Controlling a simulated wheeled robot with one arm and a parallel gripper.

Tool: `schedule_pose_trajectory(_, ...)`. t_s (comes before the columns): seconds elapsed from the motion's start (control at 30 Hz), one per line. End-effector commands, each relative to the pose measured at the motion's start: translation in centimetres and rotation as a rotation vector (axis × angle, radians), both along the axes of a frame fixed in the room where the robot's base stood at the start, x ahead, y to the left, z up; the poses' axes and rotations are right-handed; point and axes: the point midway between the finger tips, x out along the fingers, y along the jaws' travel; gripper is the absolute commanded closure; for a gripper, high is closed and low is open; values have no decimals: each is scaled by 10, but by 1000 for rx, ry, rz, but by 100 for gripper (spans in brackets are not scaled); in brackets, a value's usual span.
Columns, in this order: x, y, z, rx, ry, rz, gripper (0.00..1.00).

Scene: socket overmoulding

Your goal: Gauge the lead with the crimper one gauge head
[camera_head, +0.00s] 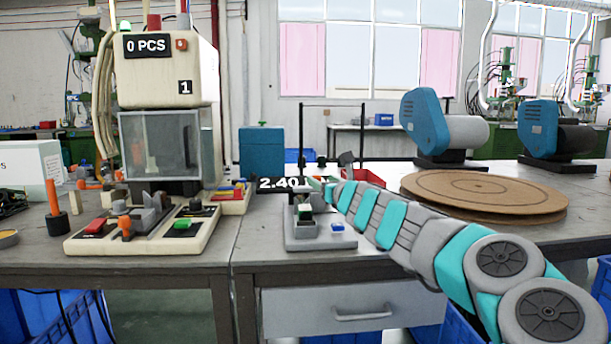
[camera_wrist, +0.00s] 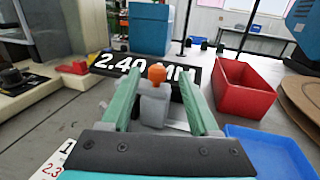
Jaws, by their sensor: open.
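The gauge stand has a grey base (camera_head: 320,241) on the bench, right of the crimper marked 1 (camera_head: 165,70). A black display (camera_head: 279,184) reading 2.40 shows behind it, also in the wrist view (camera_wrist: 143,72). My gripper (camera_wrist: 158,76) is open over the gauge. Its two teal fingers stand apart on either side of a grey head (camera_wrist: 152,103) with an orange top (camera_wrist: 157,73). I cannot tell whether the fingers touch it. In the head view my arm reaches in from the right and partly covers the gauge. I cannot make out the lead.
A red bin (camera_wrist: 244,90) and a blue tray (camera_wrist: 272,150) stand to the right in the wrist view. A teal box (camera_head: 261,152) is behind. Brown discs (camera_head: 485,192) lie on the right bench. The crimper counter (camera_head: 146,46) reads 0 PCS.

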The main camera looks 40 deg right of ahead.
Motion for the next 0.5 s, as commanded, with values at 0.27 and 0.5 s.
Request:
schedule_pose_trajectory(0.27,35,-9,-1,-5,4,2,38)
schedule_pose_trajectory(0.5,60,-16,-1,-7,4,3,38)
